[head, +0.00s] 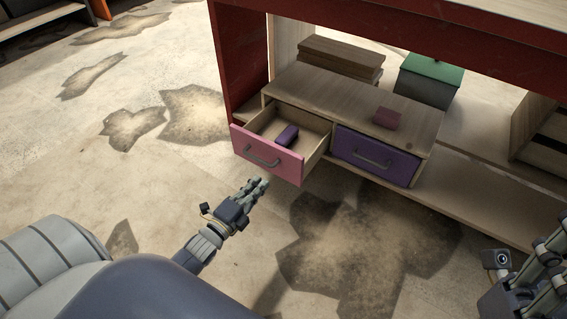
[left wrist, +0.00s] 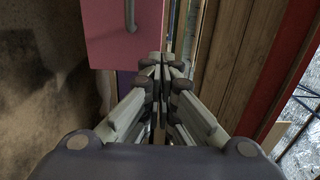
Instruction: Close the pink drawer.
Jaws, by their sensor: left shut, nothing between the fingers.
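The pink drawer (head: 266,157) is pulled out of the left half of a low wooden cabinet (head: 352,98). A dark purple block (head: 287,135) lies inside it. My left gripper (head: 261,184) is shut and empty, just in front of and below the drawer front, with a small gap in the head view. In the left wrist view, the pink front with its grey handle (left wrist: 129,14) stands ahead of the shut fingers (left wrist: 162,62); contact cannot be told. My right gripper (head: 545,265) is at the lower right edge, partly cut off, its fingers unclear.
A shut purple drawer (head: 374,156) sits to the right of the pink one. A red frame (head: 240,75) surrounds the shelf, and a green-lidded box (head: 432,77) stands behind. The stained floor in front is clear.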

